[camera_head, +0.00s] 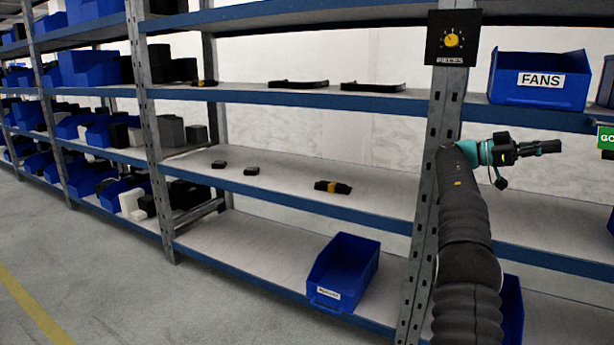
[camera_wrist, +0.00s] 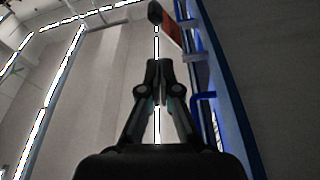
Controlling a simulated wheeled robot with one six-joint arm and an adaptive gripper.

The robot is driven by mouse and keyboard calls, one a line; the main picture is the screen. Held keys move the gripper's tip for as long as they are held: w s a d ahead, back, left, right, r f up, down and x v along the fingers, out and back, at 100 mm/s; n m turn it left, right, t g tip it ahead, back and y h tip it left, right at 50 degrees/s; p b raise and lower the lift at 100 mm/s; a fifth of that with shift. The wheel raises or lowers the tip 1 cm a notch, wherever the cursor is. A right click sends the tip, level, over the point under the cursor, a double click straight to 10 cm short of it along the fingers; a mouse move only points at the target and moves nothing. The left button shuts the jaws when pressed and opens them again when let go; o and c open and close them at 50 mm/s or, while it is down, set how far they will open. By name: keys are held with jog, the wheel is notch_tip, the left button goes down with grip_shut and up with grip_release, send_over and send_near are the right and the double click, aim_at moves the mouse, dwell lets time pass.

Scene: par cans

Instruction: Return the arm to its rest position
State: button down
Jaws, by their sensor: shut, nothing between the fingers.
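My arm rises at the right of the head view, in front of a rack post. My gripper (camera_head: 552,147) is at its end and points to the right, in front of the rack's right bay and below the blue FANS bin (camera_head: 540,80). In the wrist view my gripper (camera_wrist: 160,68) shows its two fingers together, with nothing held between them. Nothing touches the fingertips in either view.
Blue-edged shelves (camera_head: 370,216) run across the scene. A blue bin (camera_head: 343,272) sits on the low shelf. A dial panel marked PIECES (camera_head: 452,38) hangs on the post, and a green sign (camera_head: 606,138) is at the right edge. Open floor (camera_head: 90,240) lies at left.

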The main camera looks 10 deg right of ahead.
jog(key=s+a+f+n+t+y, duration=0.2)
jog(key=s+a+n+t+y, duration=0.1)
jog(key=a+n+t, duration=0.55)
jog(key=s+a+f+n+t+y, duration=0.25)
jog(key=a+n+t, duration=0.25)
jog(key=a+n, duration=0.5)
jog(key=s+a+f+n+t+y, duration=0.1)
jog(key=s+a+f+n+y, duration=0.2)
jog(key=s+a+f, duration=0.3)
jog(key=s+a+f+n+t+y+p, duration=0.1)
jog(key=s+a+f, duration=0.6)
jog(key=a, duration=0.7)
jog(key=s+a+f+n+t+y+p, duration=0.1)
jog(key=s+a+f+n+t+y, duration=0.2)
jog(key=s+a, duration=0.7)
notch_tip(320, 180, down, 4)
jog(key=n+y, duration=0.2)
jog(key=y, duration=0.2)
jog(key=shift+s, duration=0.25)
jog(key=shift+r+n, duration=0.1)
jog(key=shift+n, duration=0.15)
